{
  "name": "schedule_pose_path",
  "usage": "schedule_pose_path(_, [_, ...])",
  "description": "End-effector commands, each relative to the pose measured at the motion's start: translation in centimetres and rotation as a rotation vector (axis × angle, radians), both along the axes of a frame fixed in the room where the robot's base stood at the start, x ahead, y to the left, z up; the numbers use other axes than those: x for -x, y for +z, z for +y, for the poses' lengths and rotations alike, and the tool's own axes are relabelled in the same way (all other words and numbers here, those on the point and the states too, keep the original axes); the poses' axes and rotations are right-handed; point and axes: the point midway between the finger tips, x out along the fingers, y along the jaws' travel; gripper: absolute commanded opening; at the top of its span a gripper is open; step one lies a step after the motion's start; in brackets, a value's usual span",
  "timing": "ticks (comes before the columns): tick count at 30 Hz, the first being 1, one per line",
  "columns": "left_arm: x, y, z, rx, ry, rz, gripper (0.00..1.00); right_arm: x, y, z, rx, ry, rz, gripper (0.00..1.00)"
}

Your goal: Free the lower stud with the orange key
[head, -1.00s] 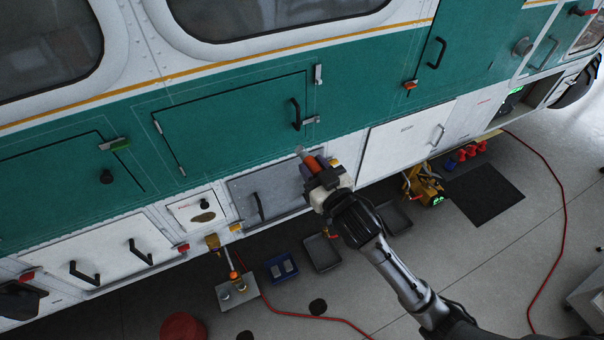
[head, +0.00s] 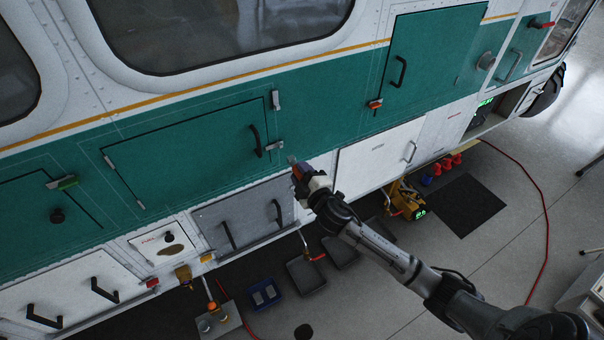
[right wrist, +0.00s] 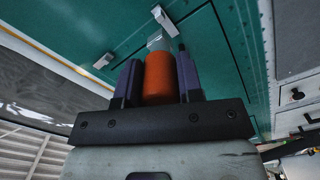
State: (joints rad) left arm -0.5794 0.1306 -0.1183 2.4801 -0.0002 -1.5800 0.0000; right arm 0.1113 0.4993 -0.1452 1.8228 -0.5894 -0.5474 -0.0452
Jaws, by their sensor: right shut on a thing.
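My right gripper (head: 298,172) is shut on the orange key (right wrist: 160,78), holding it between its two dark fingers. The key's orange handle and pale metal tip show in the right wrist view. The tip points up towards the green hatch (head: 190,150). Two silver fittings sit at the hatch's right edge: an upper one (head: 275,100) and a lower one (head: 273,145). The key is just right of and below the lower fitting. I cannot tell whether its tip touches anything. No stud shows clearly. My left gripper is not in view.
A grey panel (head: 240,215) with two black handles lies below the hatch, and a white door (head: 375,160) is to the right. On the floor are a blue tray (head: 264,293), dark trays (head: 306,276) and a yellow device (head: 408,202). A red hose (head: 545,220) crosses the floor.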

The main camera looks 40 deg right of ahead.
Motion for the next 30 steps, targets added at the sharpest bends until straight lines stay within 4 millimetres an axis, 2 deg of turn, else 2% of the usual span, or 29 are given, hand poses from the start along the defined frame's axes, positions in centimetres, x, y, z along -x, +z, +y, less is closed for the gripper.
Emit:
schedule_pose_path(18, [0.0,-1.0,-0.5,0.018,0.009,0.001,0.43,-3.2,0.0,-0.8,0.004,-0.001,0.001,0.06])
schedule_pose_path(30, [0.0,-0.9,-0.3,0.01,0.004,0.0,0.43,-3.1,0.0,-0.7,0.003,0.0,0.0,0.06])
